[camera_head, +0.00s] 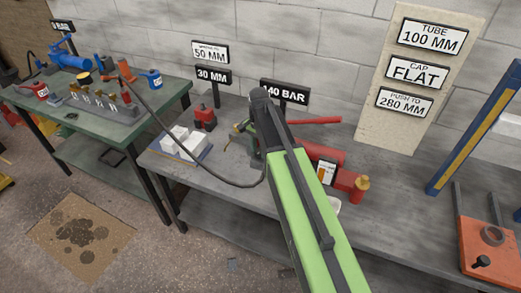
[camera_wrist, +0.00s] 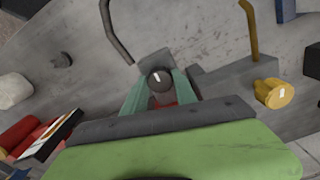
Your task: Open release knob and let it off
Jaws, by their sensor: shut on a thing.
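In the wrist view, a dark round knob (camera_wrist: 160,77) with a white mark sits between the two grey-green fingers of my gripper (camera_wrist: 160,90). The gripper is shut on it, and a little red shows below. In the head view, my green arm reaches over the bench and hides the knob and most of the gripper. The red hand pump (camera_head: 325,154) lies just right of the arm's end, with a red lever (camera_head: 316,121) and a small display (camera_head: 326,172). The 140 BAR sign (camera_head: 285,92) stands behind.
A brass-coloured knob (camera_head: 361,186) stands at the pump's right end; a similar yellow knob (camera_wrist: 274,92) shows in the wrist view. A black hose (camera_head: 185,150) loops from the green bench (camera_head: 150,97). A red bottle jack (camera_head: 204,118) and white blocks (camera_head: 183,142) stand left. Bench right of the pump is clear.

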